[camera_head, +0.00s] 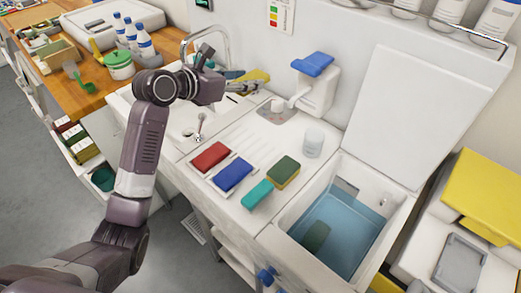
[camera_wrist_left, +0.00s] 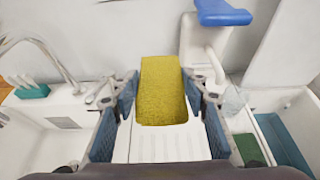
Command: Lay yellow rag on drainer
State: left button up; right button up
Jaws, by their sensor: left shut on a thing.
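My left gripper (camera_head: 254,84) is shut on the yellow rag (camera_head: 257,75), held up behind the sink, near the back wall. In the left wrist view the yellow rag (camera_wrist_left: 163,88) lies between the two blue-padded fingers (camera_wrist_left: 165,100). The white ridged drainer (camera_head: 250,142) is to the right of the sink and nearer the front; its ridges also show below the rag in the left wrist view (camera_wrist_left: 168,146). A red rag (camera_head: 211,156) and a blue rag (camera_head: 232,174) lie at the drainer's front edge. My right gripper is not in view.
A teal block (camera_head: 257,194) and a green sponge (camera_head: 284,171) lie right of the drainer. A clear cup (camera_head: 313,141) and a blue-topped dispenser (camera_head: 314,82) stand behind. An open water basin (camera_head: 338,231) is at right. The tap (camera_head: 207,32) rises near my gripper.

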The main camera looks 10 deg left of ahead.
pick_arm(q)
jog(key=shift+w+d+r, duration=0.1)
jog(key=shift+w+r, duration=0.25)
jog(key=shift+r, duration=0.05)
jog(key=shift+f, duration=0.2)
send_over(249, 135)
notch_tip(249, 135, down, 14)
jog(key=shift+s+r+p, duration=0.1)
jog(key=shift+p, duration=0.25)
jog(key=shift+f, duration=2.75)
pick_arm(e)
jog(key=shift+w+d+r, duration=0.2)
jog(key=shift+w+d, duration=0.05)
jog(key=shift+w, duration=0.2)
pick_arm(q)
jog(key=shift+d, duration=0.1)
jog(key=o, duration=1.3)
jog(key=shift+f, duration=0.1)
jog(key=shift+c, duration=0.2)
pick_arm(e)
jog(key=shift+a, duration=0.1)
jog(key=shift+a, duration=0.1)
